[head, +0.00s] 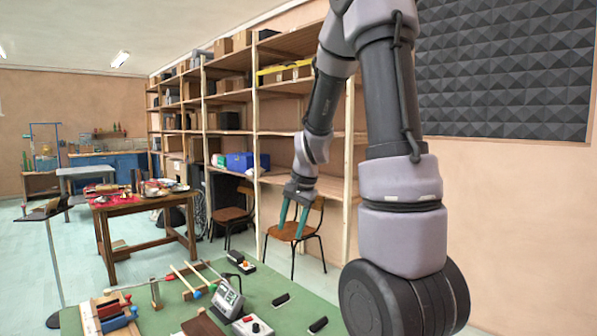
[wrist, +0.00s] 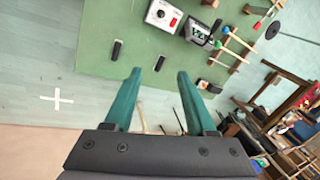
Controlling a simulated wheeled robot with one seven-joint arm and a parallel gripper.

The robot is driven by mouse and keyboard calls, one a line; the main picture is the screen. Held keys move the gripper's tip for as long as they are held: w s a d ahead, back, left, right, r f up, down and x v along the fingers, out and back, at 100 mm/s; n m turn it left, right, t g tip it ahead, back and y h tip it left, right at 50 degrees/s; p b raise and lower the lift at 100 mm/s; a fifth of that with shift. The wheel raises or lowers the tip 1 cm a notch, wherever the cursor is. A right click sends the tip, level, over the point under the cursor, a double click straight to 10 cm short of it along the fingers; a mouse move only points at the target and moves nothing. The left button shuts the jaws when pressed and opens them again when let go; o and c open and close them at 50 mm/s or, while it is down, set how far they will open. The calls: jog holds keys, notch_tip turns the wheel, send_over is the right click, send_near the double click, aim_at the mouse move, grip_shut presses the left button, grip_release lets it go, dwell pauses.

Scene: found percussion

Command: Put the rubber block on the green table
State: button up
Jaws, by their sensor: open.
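The green table (head: 290,283) is low in the head view; its green top (wrist: 97,30) fills the upper middle of the wrist view. Two small black blocks lie on it: one (head: 281,300) farther back and one (head: 318,325) near the right edge. They also show in the wrist view, one (wrist: 160,62) between my fingertips in the picture and one (wrist: 117,50) to the left. Either could be the rubber block; I cannot tell which. My gripper (head: 291,228) is open and empty, above and apart from the table; its fingers (wrist: 159,74) point toward it.
A grey device (head: 227,298), a white box with a red knob (head: 252,328) and red and blue clamps (head: 113,312) are on the green table. Wooden chairs (head: 297,233) and shelves (head: 230,118) stand behind. A cluttered wooden table (head: 130,208) is at left.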

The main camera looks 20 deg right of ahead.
jog(key=s+a+r+n+t, duration=0.2)
jog(key=s+a+r+n, duration=0.1)
jog(key=s+r, duration=0.6)
jog(key=s+a+r+n+t, duration=0.2)
jog(key=s+r+n, duration=0.1)
jog(key=s+r, duration=0.6)
jog(key=shift+s+a, duration=0.15)
jog(key=shift+a, duration=0.25)
jog(key=shift+r, duration=0.1)
